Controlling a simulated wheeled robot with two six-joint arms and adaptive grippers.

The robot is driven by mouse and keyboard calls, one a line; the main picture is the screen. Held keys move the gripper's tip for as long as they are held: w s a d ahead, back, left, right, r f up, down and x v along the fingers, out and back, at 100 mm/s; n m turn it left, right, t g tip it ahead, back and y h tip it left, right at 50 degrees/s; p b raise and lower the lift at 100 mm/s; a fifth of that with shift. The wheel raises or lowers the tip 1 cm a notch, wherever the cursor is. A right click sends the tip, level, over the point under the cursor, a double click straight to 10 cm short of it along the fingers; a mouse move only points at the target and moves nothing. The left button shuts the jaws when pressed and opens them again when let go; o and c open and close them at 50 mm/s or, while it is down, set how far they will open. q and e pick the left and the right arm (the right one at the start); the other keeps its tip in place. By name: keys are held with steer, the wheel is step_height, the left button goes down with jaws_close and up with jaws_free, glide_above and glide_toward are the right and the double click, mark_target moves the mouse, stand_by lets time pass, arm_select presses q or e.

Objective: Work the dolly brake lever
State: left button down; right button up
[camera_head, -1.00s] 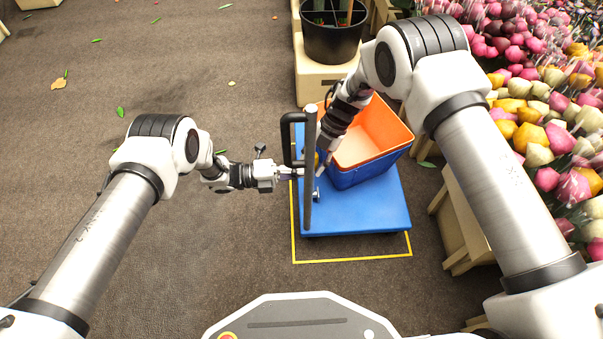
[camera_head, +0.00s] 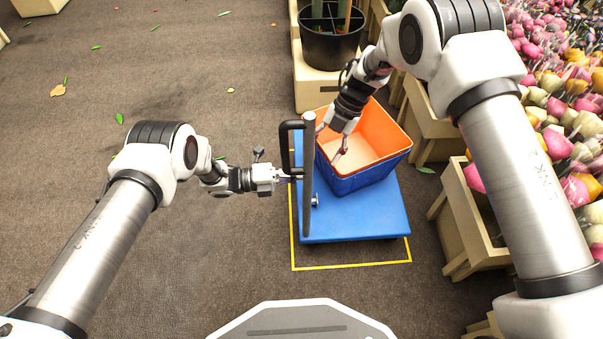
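The blue dolly (camera_head: 370,222) stands on the floor within a yellow outline, with a dark upright handle (camera_head: 308,215) at its left side. A small silver knob-like part (camera_head: 315,200) shows by the handle's foot; I cannot tell if it is the brake lever. My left gripper (camera_head: 289,175) is at the handle's left side, level with the black bar's lower end; its fingers are too small to read. My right gripper (camera_head: 331,149) is right of the handle, over the crate's left part, with its fingers apart and nothing visible between them.
A blue crate with an orange inside (camera_head: 368,180) sits on the dolly. A black bucket (camera_head: 330,42) stands on a wooden box behind it. Wooden planters (camera_head: 452,232) and tulips (camera_head: 555,140) line the right. The floor at left is open, with scattered leaves.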

steer(key=s+d+f+m+t, duration=0.3)
steer(key=s+d+f+m, duration=0.25)
steer(key=s+m, duration=0.55)
steer(key=s+d+f+m+t, duration=0.35)
steer(key=s+f+m, duration=0.3)
steer(key=m, duration=0.85)
steer(key=s+d+m+g+h, duration=0.2)
steer(key=s+d, duration=0.1)
steer(key=s, duration=0.4)
steer(key=s+d+f+m+g+h, duration=0.1)
steer(key=s+d, duration=0.3)
steer(key=s, duration=0.4)
steer(key=shift+s+d+m+g+h+b, duration=0.15)
steer(key=shift+m+g+h+b, duration=0.25)
steer(key=shift+m+h, duration=0.45)
steer(key=shift+f, duration=0.1)
